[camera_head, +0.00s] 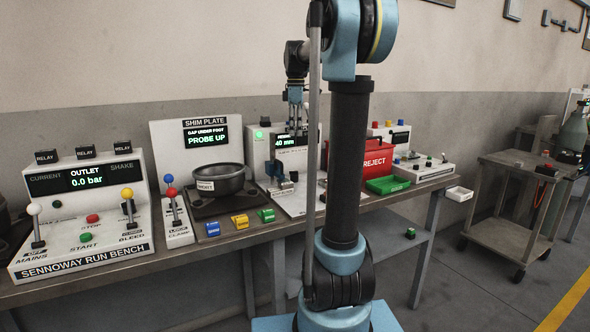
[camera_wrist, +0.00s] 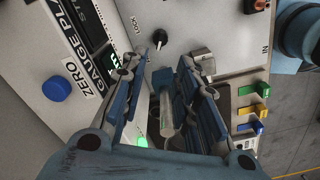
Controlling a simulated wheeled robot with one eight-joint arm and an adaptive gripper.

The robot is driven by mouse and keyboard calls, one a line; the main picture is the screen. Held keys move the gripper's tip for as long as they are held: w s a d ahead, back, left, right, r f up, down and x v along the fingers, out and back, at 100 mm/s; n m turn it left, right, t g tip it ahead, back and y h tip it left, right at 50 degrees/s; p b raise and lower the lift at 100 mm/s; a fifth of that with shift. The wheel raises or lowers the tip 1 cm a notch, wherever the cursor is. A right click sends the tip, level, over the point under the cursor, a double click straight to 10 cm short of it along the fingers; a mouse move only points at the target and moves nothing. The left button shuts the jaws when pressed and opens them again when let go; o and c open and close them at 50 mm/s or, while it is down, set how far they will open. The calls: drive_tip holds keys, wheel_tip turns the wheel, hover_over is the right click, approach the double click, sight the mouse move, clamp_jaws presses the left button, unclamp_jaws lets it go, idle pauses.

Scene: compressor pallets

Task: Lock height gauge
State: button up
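The height gauge (camera_head: 262,147) is a white unit on the bench, with a display reading about 40 mm. A blue-and-grey part (camera_head: 279,175) stands in front of it. My gripper (camera_head: 295,122) is above and in front of its panel, partly hiding the display. In the wrist view my gripper (camera_wrist: 161,66) is open, its two blue fingers apart. A small dark knob (camera_wrist: 159,37) beside the word LOCK lies just beyond the left fingertip; I see no clear contact. A grey cylinder (camera_wrist: 167,115) shows between the fingers, apparently not gripped. A blue ZERO button (camera_wrist: 56,88) is at left.
A black bowl (camera_head: 219,180) sits on the shim plate station to the left. A red REJECT bin (camera_head: 372,159) and green tray (camera_head: 387,185) stand right. Coloured blocks (camera_head: 240,221) line the bench front. A cart (camera_head: 520,185) stands farther right.

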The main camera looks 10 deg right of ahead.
sight(294, 176)
wheel_tip(294, 176, down, 16)
drive_tip(key=shift+r, duration=0.2)
idle(0.4)
clamp_jaws()
